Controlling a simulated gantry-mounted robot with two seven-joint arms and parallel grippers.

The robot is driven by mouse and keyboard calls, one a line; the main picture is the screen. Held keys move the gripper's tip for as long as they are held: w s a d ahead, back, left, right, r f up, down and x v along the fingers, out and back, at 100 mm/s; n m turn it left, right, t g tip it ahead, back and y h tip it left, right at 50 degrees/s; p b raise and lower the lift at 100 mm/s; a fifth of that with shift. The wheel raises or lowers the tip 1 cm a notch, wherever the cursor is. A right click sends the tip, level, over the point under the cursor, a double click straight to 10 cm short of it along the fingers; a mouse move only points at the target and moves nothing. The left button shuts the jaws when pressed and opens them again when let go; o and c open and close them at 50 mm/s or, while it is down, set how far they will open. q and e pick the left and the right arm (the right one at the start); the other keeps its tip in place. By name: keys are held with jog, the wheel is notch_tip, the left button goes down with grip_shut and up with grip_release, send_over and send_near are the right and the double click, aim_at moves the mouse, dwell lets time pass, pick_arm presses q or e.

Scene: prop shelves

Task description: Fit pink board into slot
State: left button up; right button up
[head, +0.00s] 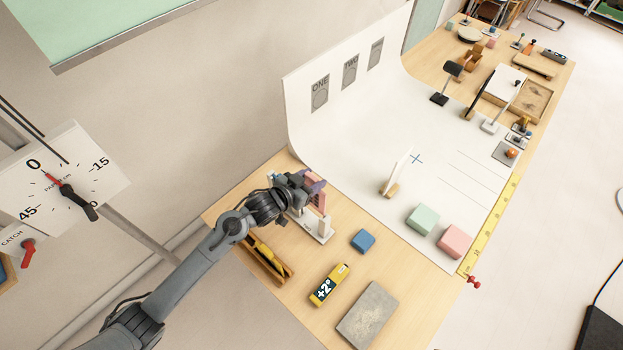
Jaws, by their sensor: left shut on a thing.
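My left gripper (306,190) reaches over the near-left part of the wooden table and is shut on the pink board (320,200). Only part of the board shows; the gripper and wrist hide the rest. The board is above or in a white stand (322,236) with a pale base; I cannot tell whether they touch. A thin white panel stands upright in a small wooden block (391,190) on the white sheet to the right. I cannot make out which slot is meant. My right gripper is not in view.
A blue block (362,240), yellow "+2°" block (328,285), grey slab (367,315) and yellow tool in a wooden holder (265,257) lie nearby. Green (422,219) and pink (454,241) blocks sit on the white sheet (350,150), whose middle is mostly clear.

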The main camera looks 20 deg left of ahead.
aim_at(311, 204)
pick_arm(q)
jog(key=shift+f+b, duration=0.8)
jog(key=shift+f, duration=0.6)
jog(key=shift+f+b, duration=3.1)
jog(key=shift+f, duration=1.9)
jog(key=shift+f+b, duration=0.4)
jog(key=shift+f, duration=0.2)
jog(key=o, duration=1.5)
